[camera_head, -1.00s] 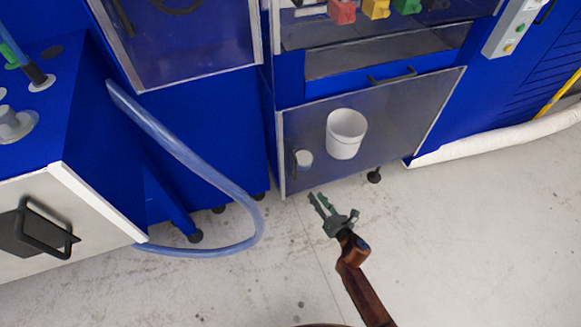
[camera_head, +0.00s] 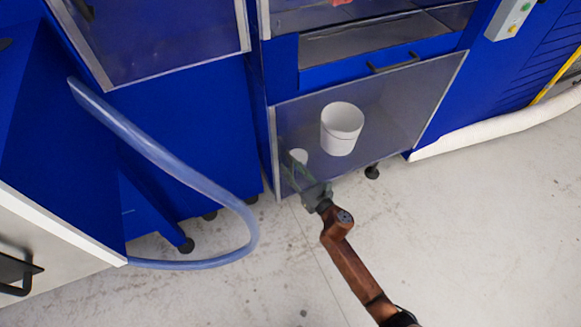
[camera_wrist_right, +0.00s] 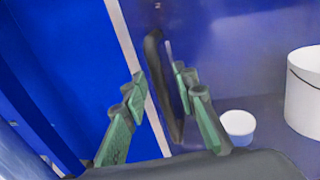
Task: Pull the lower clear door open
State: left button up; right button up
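The lower clear door (camera_head: 400,110) is a tinted see-through panel in a grey frame, low on the blue cabinet, and looks shut. Its black upright handle (camera_wrist_right: 163,90) stands near the door's left edge in the right wrist view. My right gripper (camera_head: 290,168) is at that edge in the head view, where its fingers largely hide the handle. In the wrist view its green fingers (camera_wrist_right: 160,85) are open, one on each side of the handle, with gaps visible. Whether either finger touches it I cannot tell. My left gripper is not in view.
A white bucket (camera_head: 341,130) and a small white tub (camera_head: 299,157) stand behind the door. A clear blue hose (camera_head: 170,165) loops over the floor at left. A black caster (camera_head: 372,172) is under the cabinet. The grey floor (camera_head: 460,240) in front is free.

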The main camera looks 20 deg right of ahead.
jog(key=shift+c, duration=0.6)
grip_shut()
